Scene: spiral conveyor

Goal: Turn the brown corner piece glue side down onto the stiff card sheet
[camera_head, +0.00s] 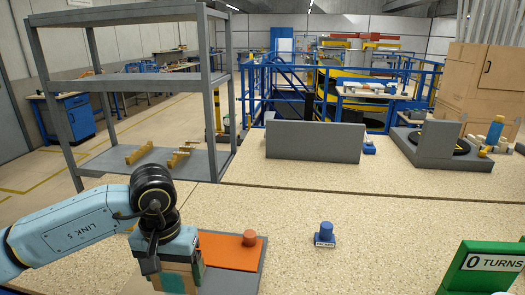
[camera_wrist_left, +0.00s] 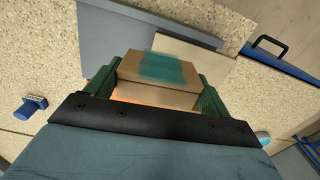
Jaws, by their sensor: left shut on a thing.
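My left gripper (camera_head: 180,272) is shut on the brown corner piece (camera_wrist_left: 155,92), held between its green fingers in the left wrist view (camera_wrist_left: 160,85). A teal patch, apparently the glue, faces the wrist camera and also shows on the near side of the piece in the head view. An orange sheet (camera_head: 222,248) lies on a grey board (camera_head: 220,282) beside and below the gripper. A pale beige sheet (camera_wrist_left: 190,52) shows beyond the piece in the wrist view. I cannot tell which sheet is the stiff card. My right gripper is not in view.
A reddish knob (camera_head: 249,238) stands on the orange sheet. A blue knob (camera_head: 325,232) stands to the right on the speckled table. A grey upright panel (camera_head: 315,142) stands farther back. The table between is clear.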

